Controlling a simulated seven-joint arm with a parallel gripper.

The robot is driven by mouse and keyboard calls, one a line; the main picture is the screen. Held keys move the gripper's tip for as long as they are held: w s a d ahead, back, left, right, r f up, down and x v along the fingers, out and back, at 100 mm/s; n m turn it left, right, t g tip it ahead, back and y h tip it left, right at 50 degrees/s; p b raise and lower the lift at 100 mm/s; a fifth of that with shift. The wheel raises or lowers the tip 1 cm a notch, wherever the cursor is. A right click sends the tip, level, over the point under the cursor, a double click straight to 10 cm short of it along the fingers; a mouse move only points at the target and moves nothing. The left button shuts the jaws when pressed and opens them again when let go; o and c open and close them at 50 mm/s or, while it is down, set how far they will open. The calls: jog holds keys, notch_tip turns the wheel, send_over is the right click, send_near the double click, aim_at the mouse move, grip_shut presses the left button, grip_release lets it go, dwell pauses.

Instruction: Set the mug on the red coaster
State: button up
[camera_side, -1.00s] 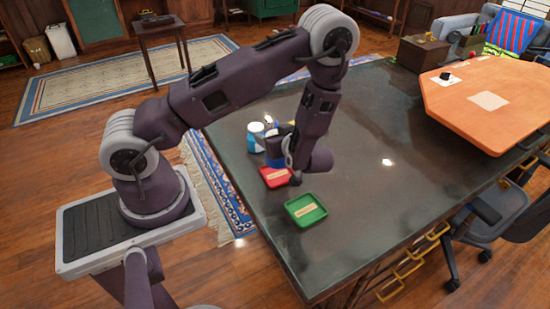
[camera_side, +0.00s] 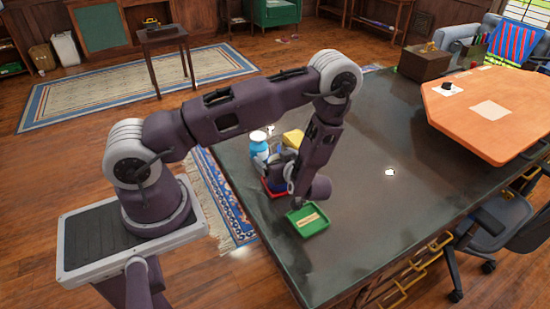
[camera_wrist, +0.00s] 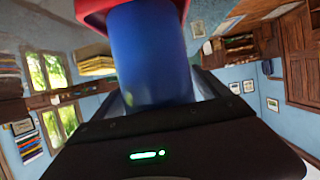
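The dark blue mug (camera_side: 273,170) is at the red coaster (camera_side: 267,190) in the side view, covering most of it. In the wrist view the blue mug (camera_wrist: 150,55) fills the space between my fingers, and the red coaster (camera_wrist: 92,12) shows at its far end. My gripper (camera_side: 284,168) appears shut on the mug, with a finger on each side. The mug looks upright on or just above the coaster; I cannot tell whether they touch. My arm hides part of the mug and coaster.
A blue and white jar (camera_side: 259,150) and a yellow object (camera_side: 293,138) stand close behind the mug.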

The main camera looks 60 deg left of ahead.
jog(key=shift+r, duration=0.1)
jog(key=w+v, duration=0.1)
jog(key=v, duration=1.1)
jog(key=w+d+r+m+t+h, duration=0.2)
jog(key=w+d+r+t+h, duration=0.2)
jog(key=w+d+r+h, duration=0.4)
jog(key=w+d+r+m+t+h, duration=0.1)
jog(key=d+r+m+t+h, duration=0.1)
jog(key=d+r+h, duration=0.3)
jog(key=w+d+r+m+t, duration=0.2)
jog(key=r+m, duration=0.1)
jog(key=r, duration=0.4)
jog(key=s+d+r+m+g+h, duration=0.1)
jog(key=s+r+m+h, duration=0.2)
jog(key=s, duration=0.4)
jog(key=s+d+r+m+h, duration=0.1)
jog(key=s+r+m, duration=0.2)
jog(key=s+r, duration=0.3)
jog(key=s+a+f+m+g+y, duration=0.1)
jog(key=s+a, duration=0.3)
jog(key=s, duration=0.4)
jog(key=s+a+f+m+g+y, duration=0.1)
jog(key=s+a+f+m+y, duration=0.1)
jog(key=s, duration=0.6)
jog(key=shift+s+a+f+m+y, duration=0.25)
jog(key=shift+a+m, duration=0.35)
jog(key=shift+a, duration=0.45)
